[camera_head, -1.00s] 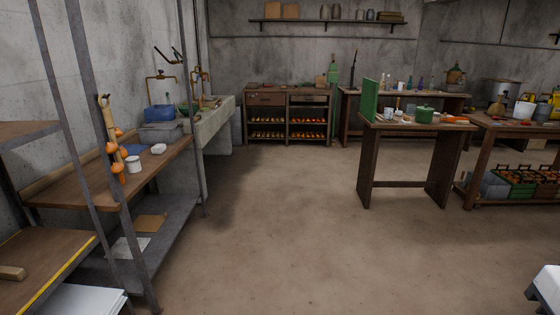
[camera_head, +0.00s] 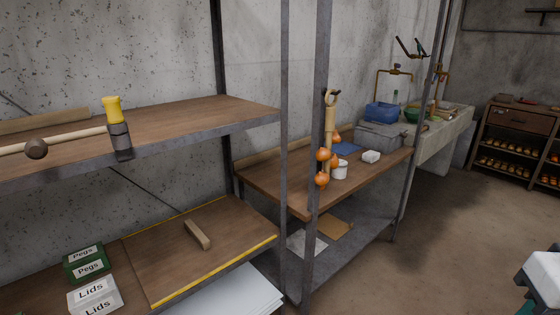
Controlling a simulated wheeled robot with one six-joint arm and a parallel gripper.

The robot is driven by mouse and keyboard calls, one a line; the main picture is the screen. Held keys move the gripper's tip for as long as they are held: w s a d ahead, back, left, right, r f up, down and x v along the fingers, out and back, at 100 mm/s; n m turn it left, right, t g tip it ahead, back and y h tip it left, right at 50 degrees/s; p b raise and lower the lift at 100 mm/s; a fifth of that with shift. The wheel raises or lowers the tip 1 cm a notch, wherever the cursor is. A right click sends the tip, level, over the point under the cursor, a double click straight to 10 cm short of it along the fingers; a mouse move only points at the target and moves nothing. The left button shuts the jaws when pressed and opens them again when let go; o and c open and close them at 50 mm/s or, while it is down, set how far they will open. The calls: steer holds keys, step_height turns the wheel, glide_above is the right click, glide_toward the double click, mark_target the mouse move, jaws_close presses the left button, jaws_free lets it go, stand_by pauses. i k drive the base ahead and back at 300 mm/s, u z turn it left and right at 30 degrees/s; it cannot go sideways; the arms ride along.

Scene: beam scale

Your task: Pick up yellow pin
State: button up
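A yellow cylindrical piece (camera_head: 112,109) stands upright at the edge of the upper shelf on the left. It is the only yellow pin-like thing I see. It sits on top of a dark grey cylinder (camera_head: 120,138) at the right end of a pale wooden beam (camera_head: 80,138). I cannot tell whether it is fixed in the cylinder. My gripper is not recognisable in view; only a white part, likely of my arm, shows at the lower right edge, far from the yellow piece.
Below are a green Pegs box (camera_head: 86,262), white Lids boxes (camera_head: 95,295) and a wooden block (camera_head: 197,235) on a lower shelf (camera_head: 165,262). Metal posts (camera_head: 318,100) stand mid-view. Floor (camera_head: 430,260) is clear at right.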

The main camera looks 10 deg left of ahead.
mark_target(112, 104)
steer(key=u, duration=0.1)
steer(key=i, duration=0.25)
steer(key=u, duration=1.45)
steer(key=k, duration=0.5)
steer(key=u, duration=1.4)
steer(key=i, duration=1.1)
steer(key=z, duration=1.05)
